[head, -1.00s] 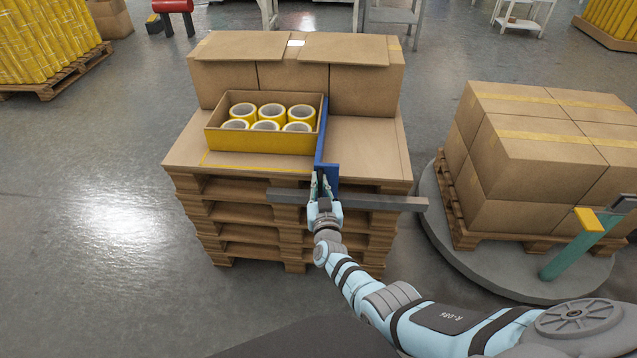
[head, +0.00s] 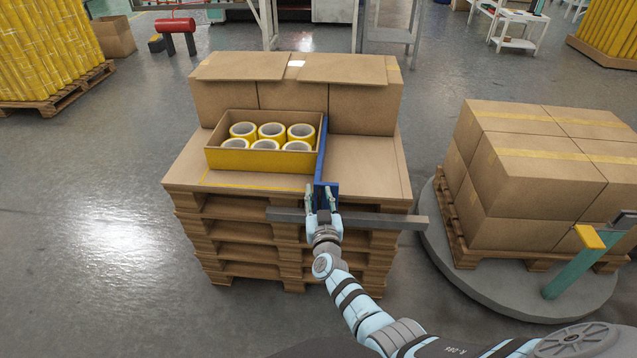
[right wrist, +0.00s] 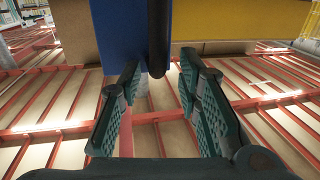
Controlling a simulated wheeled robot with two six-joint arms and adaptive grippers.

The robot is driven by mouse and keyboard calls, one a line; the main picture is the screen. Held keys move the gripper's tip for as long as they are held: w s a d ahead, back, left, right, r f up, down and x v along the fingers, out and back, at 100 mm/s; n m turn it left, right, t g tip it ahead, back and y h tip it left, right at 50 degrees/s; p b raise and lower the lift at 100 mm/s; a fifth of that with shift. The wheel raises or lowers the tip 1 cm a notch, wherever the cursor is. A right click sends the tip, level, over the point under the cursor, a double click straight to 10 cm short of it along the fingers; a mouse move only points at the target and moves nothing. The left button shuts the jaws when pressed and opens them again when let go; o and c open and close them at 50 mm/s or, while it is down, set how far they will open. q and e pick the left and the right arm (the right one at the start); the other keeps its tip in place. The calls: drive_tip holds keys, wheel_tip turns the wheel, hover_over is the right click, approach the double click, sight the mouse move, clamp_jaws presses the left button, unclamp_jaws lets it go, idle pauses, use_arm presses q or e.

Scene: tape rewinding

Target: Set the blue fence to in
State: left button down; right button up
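The blue fence (head: 321,150) stands upright along the right side of the open carton (head: 258,160) holding several yellow tape rolls (head: 271,132). It is touching the carton or nearly so. Its blue front plate (right wrist: 117,32) fills part of the right wrist view. A dark rod-like handle (right wrist: 157,40) sticks out there, with its end between my fingertips. My right gripper (head: 321,192) is at the fence's near end, fingers apart; in the right wrist view the fingers (right wrist: 161,68) stand either side of the handle with gaps. My left gripper is not in view.
A grey bar (head: 385,220) runs across the front of the pallet stack (head: 250,240). Closed cartons (head: 360,105) stand behind the tape carton. Bare board lies right of the fence. A round grey platform (head: 480,300) with a loaded pallet stands at right.

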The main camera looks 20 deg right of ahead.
wheel_tip(320, 180, up, 7)
drive_tip(key=shift+r, duration=0.2)
idle(0.4)
drive_tip(key=s+a+f+n+g+y+p, duration=0.1)
drive_tip(key=s+f+n+g+y+p, duration=0.2)
drive_tip(key=s+f, duration=0.9)
drive_tip(key=s+a+f+n+g+y+p, duration=0.15)
drive_tip(key=s+f+g+p, duration=0.25)
drive_tip(key=s+f, duration=0.8)
drive_tip(key=s+d+f+g+p, duration=0.1)
drive_tip(key=s+f+g, duration=0.2)
drive_tip(key=s, duration=0.7)
drive_tip(key=s+d+f+g+p, duration=0.1)
drive_tip(key=s+f+g, duration=0.2)
drive_tip(key=s, duration=0.8)
drive_tip(key=s+d+f+g+p, duration=0.1)
drive_tip(key=s+f+g, duration=0.2)
drive_tip(key=s+f, duration=0.3)
drive_tip(key=s, duration=0.5)
drive_tip(key=shift+s+d+m, duration=0.2)
drive_tip(key=shift+d+m, duration=0.15)
drive_tip(key=shift+w, duration=0.1)
